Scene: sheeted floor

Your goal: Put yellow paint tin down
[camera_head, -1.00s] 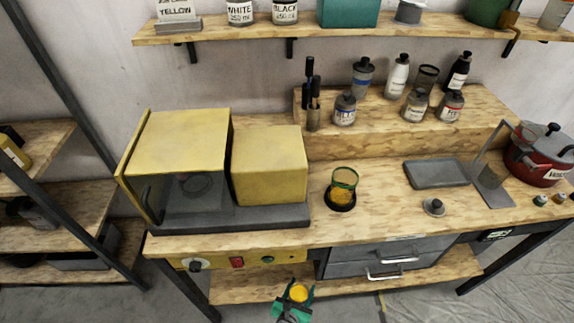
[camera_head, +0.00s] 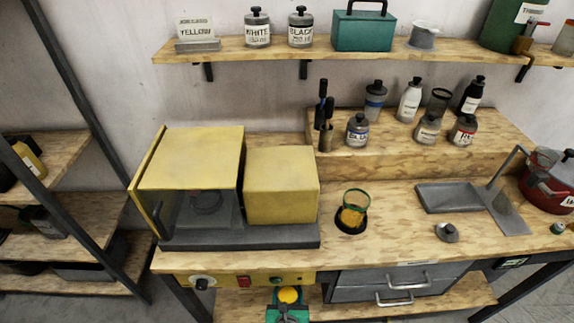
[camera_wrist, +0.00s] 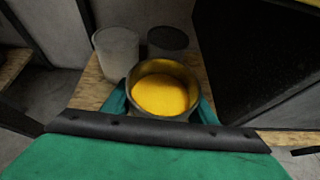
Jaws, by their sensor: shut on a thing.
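The yellow paint tin (camera_wrist: 163,92) is a round metal tin, open at the top, with yellow paint inside. In the wrist view my gripper (camera_wrist: 160,108) has a green finger on each side of it and is shut on it. The tin is upright. In the head view the yellow top of the tin (camera_head: 289,295) shows at the bottom edge, in my green gripper (camera_head: 288,306), in front of the workbench and above its lower shelf (camera_head: 400,305). The tin's underside is hidden, so I cannot tell whether it touches anything.
In the wrist view a pale cylindrical container (camera_wrist: 117,50) and a dark round one (camera_wrist: 168,40) stand on wood beyond the tin.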

